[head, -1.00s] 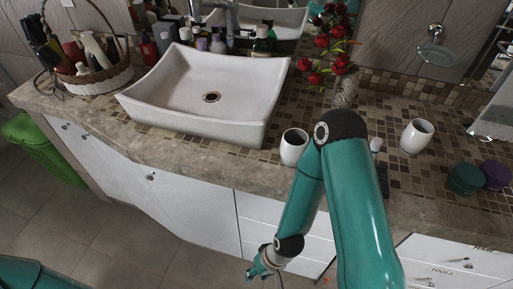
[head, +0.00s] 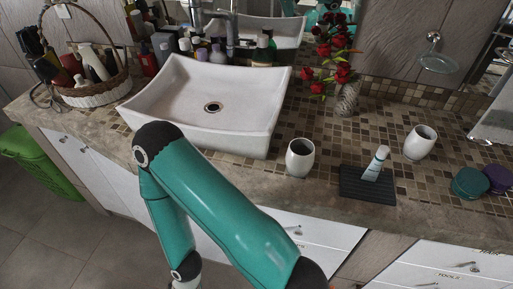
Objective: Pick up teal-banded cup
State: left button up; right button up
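Two white cups stand upright on the tiled counter. One cup (head: 300,158) is right of the basin near the counter's front edge, and the other cup (head: 420,143) is farther right. I cannot make out a teal band on either. One teal arm of mine crosses the lower middle, its elbow in front of the counter left of the nearer cup. Its wrist runs down to the bottom edge, so its gripper is out of the picture. My other gripper is not in view either. Neither cup is covered by the arm.
A dark ridged mat (head: 368,186) with a tube (head: 376,163) on it lies between the cups. A vase of red flowers (head: 347,98) stands behind. The basin (head: 210,105) is left. Teal (head: 470,183) and purple (head: 498,178) round items sit at right.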

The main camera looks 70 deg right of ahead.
aim_at(299, 158)
jog(key=u, duration=0.6)
jog(key=i, duration=0.95)
jog(key=z, duration=2.85)
